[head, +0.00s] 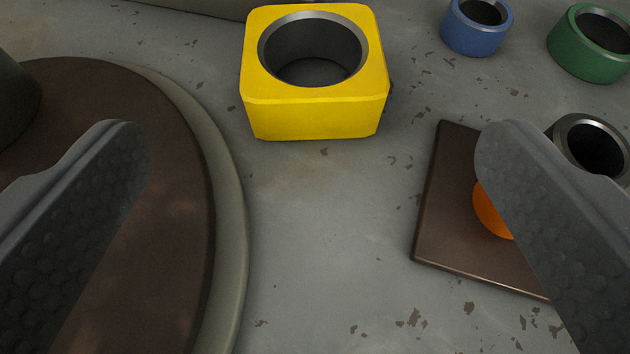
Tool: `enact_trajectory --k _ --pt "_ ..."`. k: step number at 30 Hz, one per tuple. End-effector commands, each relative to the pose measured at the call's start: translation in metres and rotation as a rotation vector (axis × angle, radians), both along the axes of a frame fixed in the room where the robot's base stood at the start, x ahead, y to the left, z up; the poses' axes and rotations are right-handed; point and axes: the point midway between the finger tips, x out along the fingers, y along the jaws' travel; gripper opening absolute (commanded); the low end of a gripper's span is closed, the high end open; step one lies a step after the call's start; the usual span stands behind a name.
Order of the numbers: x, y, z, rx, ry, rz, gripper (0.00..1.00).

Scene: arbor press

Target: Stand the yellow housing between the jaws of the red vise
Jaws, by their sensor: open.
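The yellow housing (315,112) is a squarish block with rounded corners and a large round bore facing up. It stands on the grey worn surface at the top middle of the head view. My gripper (312,150) is open and empty. Its two dark, dimpled fingers reach in from the lower left and lower right. The housing appears beyond the fingertips, in line with the gap between them, and neither finger touches it. The red vise is not in view.
A round brown plate with a pale rim (226,200) lies left. A flat brown plate (440,200) with a partly hidden orange thing (490,212) lies right. A blue ring (475,38), a green ring (585,62) and a dark ring (570,128) stand at right. The middle surface is clear.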

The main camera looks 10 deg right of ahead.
Motion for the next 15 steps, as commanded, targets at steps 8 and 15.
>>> enact_trajectory --k 8,15 --pt "-0.024 0.005 0.012 -0.002 -0.001 0.000 0.89" --pt "-0.028 0.006 0.014 -0.001 0.000 0.000 0.89"
